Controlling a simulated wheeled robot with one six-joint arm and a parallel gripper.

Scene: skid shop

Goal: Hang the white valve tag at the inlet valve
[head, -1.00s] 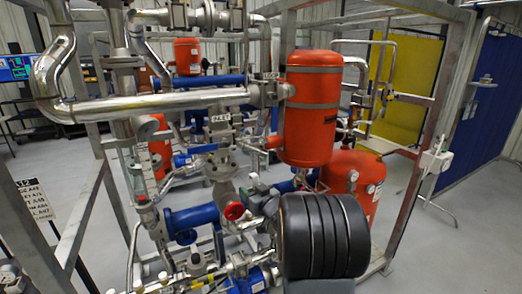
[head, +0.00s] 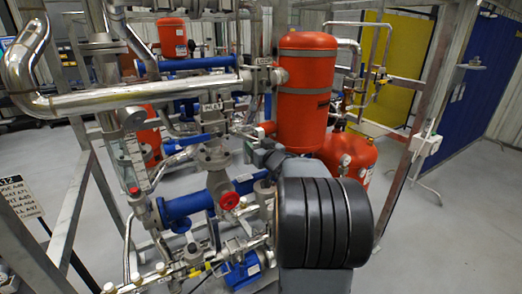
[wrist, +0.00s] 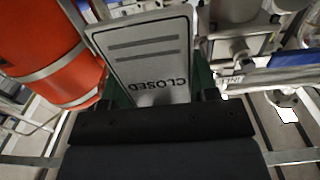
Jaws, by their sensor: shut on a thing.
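The white valve tag (wrist: 145,56) shows in the wrist view, a pale plate with a dark rim, two grey bars and the word CLOSED upside down. My gripper (wrist: 155,97) is shut on its near end; the fingers are mostly hidden behind the dark gripper body. In the head view neither the tag nor my gripper can be seen; my dark arm covers the lower middle. A valve with a red handwheel (head: 229,200) stands left of my arm; I cannot tell whether it is the inlet valve.
An orange tank (head: 303,100) stands behind my arm; it also shows left of the tag in the wrist view (wrist: 45,50). A shiny pipe (head: 140,98) crosses the left. Steel frame posts (head: 405,150) bound the skid. Open floor lies right (head: 460,220).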

